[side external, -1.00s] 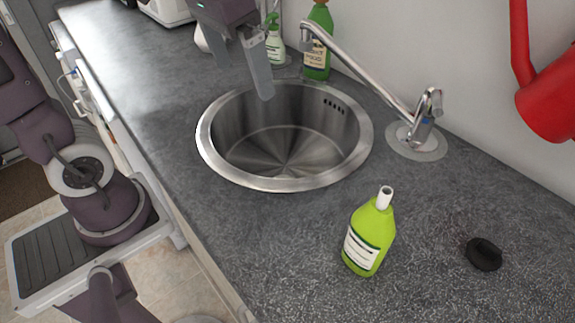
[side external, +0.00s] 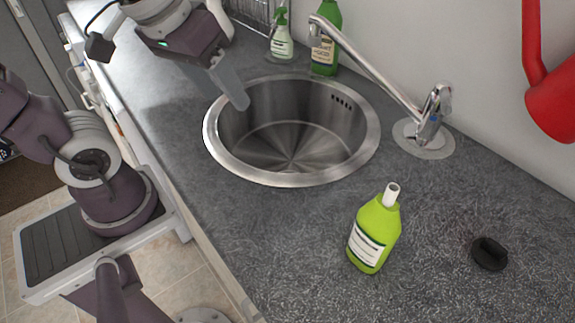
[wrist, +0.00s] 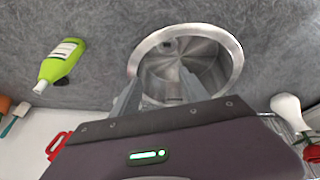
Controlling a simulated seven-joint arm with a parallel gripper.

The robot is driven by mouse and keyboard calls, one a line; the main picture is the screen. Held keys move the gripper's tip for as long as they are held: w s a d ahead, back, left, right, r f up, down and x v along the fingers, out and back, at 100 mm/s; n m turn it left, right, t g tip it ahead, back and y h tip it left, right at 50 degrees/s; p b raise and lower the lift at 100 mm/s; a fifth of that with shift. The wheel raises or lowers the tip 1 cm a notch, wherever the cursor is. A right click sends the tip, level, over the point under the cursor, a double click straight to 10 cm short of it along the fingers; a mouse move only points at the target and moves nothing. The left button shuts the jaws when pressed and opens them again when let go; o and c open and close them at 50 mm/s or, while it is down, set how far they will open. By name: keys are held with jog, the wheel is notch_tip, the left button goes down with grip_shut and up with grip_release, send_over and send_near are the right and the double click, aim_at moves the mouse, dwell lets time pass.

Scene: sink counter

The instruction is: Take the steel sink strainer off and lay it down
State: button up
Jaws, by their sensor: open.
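The round steel sink (side external: 222,158) is set in the grey counter and also shows in the wrist view (wrist: 238,62). A small greyish round piece (wrist: 168,45) lies low inside the sink near its wall in the wrist view; I cannot tell for sure whether it is the strainer. The side view does not show it, as the near rim hides that part of the bowl. My gripper (side external: 238,97) is over the sink's left rim in the side view. In the wrist view my gripper's two fingers (wrist: 159,77) are apart with nothing between them.
A chrome faucet (side external: 432,118) stands behind the sink, its spout reaching left. A lime bottle (side external: 375,235) and a black piece (side external: 489,253) are on the right counter. A spray bottle (side external: 281,42) and a green bottle (side external: 325,50) stand behind. The front counter is clear.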

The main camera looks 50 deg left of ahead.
jog(key=w+f+n, duration=0.1)
jog(key=w+f, duration=0.1)
jog(key=w, duration=0.1)
jog(key=w+a+f+n+g, duration=0.1)
jog(key=w+f+n, duration=0.1)
jog(key=w, duration=0.1)
jog(key=w+f+n, duration=0.2)
jog(key=w, duration=0.1)
jog(key=shift+a+f+g, duration=0.15)
jog(key=shift+a+g, duration=0.2)
jog(key=shift+g, duration=0.05)
jog(key=shift+c, duration=0.9)
jog(key=w+a+f+n+g, duration=0.1)
jog(key=w+f+n, duration=0.1)
jog(key=f, duration=0.7)
jog(key=w+a+f+n+g, duration=0.1)
jog(key=f+n, duration=0.3)
jog(key=f, duration=0.5)
jog(key=w+a+f+n, duration=0.1)
jog(key=w+f+n, duration=0.2)
jog(key=f, duration=0.6)
jog(key=shift+w+f+n+g, duration=0.3)
jog(key=shift+w+g, duration=0.1)
jog(key=shift+w, duration=0.2)
grip_shut()
